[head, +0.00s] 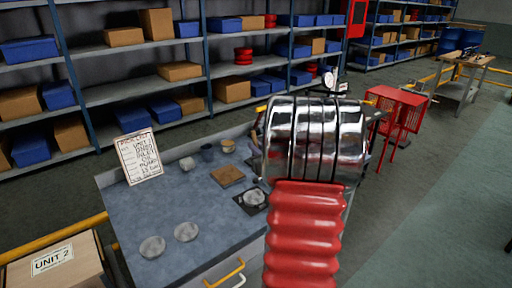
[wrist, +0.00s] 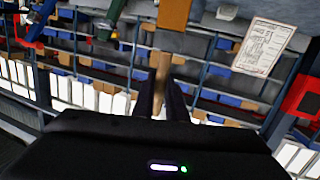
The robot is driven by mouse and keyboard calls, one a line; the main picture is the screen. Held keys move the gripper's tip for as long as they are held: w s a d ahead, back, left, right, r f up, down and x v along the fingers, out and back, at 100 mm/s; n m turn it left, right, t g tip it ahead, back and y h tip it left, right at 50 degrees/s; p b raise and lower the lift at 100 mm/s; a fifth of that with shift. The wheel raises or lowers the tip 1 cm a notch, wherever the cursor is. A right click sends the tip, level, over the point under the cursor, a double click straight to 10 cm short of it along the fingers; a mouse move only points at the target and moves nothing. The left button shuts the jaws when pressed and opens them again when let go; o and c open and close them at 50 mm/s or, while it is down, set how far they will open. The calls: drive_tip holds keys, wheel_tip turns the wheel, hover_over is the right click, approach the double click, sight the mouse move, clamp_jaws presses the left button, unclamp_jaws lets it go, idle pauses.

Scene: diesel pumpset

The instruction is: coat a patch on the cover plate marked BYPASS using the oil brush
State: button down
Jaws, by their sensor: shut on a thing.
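In the wrist view, the dark fingers of my gripper (wrist: 161,95) are closed around the tan handle of a brush (wrist: 159,62). Beyond the handle are a greyish band and a wider orange-brown end at the top edge, which looks like the brush head. The brush appears clear of any surface. In the head view, my chrome and red arm hides the gripper and brush. I cannot make out a cover plate marked BYPASS in either view.
A grey-blue bench (head: 150,215) holds a written card (head: 138,157), small cups, a brown square (head: 227,175), a dark square with a round piece, and two loose discs. A gauge (head: 328,80) shows behind my arm. A red stand (head: 398,100) is right; shelves line the back.

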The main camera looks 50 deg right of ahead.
drive_tip(key=shift+s+d+f, duration=0.1)
drive_tip(key=shift+s, duration=0.05)
drive_tip(key=shift+f, duration=2.35)
